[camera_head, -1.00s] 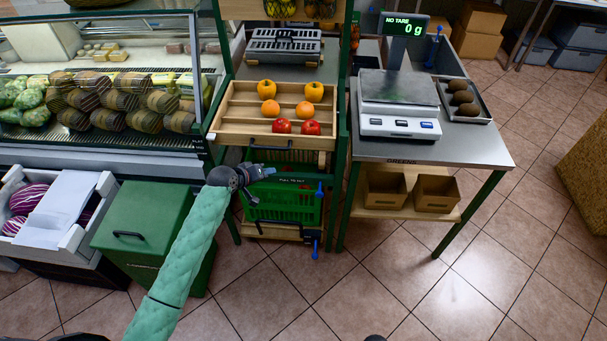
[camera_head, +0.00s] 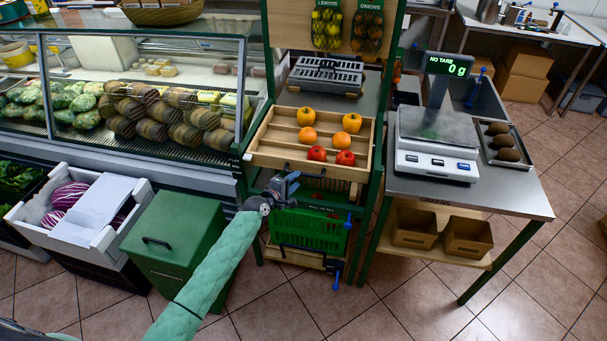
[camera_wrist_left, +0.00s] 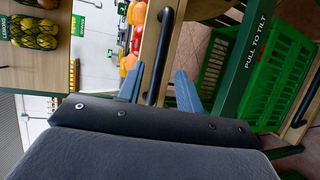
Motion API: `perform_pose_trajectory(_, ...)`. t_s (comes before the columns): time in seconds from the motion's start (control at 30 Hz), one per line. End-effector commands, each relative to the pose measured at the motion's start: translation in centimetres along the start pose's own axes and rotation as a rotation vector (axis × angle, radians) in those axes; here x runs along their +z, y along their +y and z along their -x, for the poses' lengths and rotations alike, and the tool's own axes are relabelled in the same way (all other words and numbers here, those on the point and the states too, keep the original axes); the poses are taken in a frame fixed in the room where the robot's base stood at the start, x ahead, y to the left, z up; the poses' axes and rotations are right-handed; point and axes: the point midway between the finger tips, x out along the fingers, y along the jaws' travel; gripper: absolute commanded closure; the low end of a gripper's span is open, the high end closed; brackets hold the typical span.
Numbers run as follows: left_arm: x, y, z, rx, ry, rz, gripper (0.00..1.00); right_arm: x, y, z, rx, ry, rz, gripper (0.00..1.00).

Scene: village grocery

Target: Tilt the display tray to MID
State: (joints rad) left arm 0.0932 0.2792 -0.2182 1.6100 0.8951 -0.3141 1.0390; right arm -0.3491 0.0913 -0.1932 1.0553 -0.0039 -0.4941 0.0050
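The wooden display tray (camera_head: 262,152) sits in the green-framed stand, with rows of yellow, orange and red produce between its slats. Its setting cannot be read. A black bar handle (camera_wrist_left: 158,55) on its front shows in the left wrist view. My left gripper (camera_head: 291,184) is just in front of and below the tray's front edge. In the left wrist view its two blue fingers (camera_wrist_left: 158,84) are apart, one on each side of the handle's near end in the picture. Contact cannot be made out. My right gripper is in neither view.
A "PULL TO TILT" label (camera_wrist_left: 258,42) is on a green bar beside the tray. A green basket (camera_head: 312,232) is below. A green bin (camera_head: 172,235) stands left, near my arm. A scale table (camera_head: 505,197) stands right. Open tiled floor lies in front.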

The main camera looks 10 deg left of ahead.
Motion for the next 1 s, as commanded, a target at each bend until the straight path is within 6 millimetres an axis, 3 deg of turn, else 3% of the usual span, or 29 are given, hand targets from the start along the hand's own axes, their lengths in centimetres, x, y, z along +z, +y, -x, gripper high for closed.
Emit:
perform_pose_trajectory(0.4,0.0,0.2,-5.1,0.000,0.000,-0.004,0.64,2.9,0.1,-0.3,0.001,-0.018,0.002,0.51)
perform_pose_trajectory(0.87,0.0,0.0,-5.9,-0.001,0.000,-0.003,0.64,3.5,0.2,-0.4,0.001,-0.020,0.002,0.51)
perform_pose_trajectory(1.0,0.0,0.0,-5.9,-0.001,0.000,-0.004,0.90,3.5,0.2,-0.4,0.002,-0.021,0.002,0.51)
